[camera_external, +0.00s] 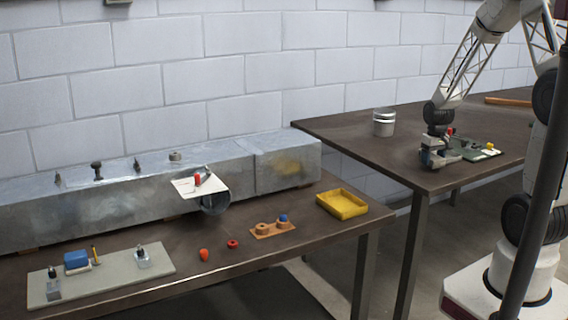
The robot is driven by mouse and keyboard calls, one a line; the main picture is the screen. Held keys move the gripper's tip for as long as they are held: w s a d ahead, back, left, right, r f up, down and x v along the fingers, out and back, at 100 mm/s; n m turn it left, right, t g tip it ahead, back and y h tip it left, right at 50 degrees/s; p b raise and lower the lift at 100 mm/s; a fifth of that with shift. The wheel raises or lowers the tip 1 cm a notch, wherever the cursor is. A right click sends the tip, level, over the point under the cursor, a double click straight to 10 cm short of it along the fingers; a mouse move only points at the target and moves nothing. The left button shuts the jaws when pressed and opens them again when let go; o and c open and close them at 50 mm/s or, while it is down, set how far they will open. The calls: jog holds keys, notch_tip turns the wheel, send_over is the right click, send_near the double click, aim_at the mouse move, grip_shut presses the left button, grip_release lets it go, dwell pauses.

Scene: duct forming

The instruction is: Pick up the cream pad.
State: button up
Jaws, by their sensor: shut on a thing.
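My gripper (436,158) is low over the right-hand table, at the left end of a green board (486,154). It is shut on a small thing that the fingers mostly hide. I cannot make out a cream pad for sure in this view. The held thing's colour and shape are too small to tell.
A yellow block (490,147) and a red piece (450,131) are close to my gripper. A metal can (384,122) stands to its left. A wooden handle (508,101) lies behind. The left bench holds a metal duct (120,195) and a yellow tray (342,203).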

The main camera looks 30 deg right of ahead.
jog(key=shift+r, duration=0.7)
jog(key=shift+s+a+r, duration=0.1)
jog(key=shift+s+r, duration=0.1)
jog(key=shift+s, duration=0.1)
jog(key=s+a+r, duration=0.1)
jog(key=s+a, duration=0.3)
jog(key=s, duration=1)
jog(key=shift+s+a+r, duration=0.15)
jog(key=shift+s+r, duration=0.05)
jog(key=shift+s, duration=0.2)
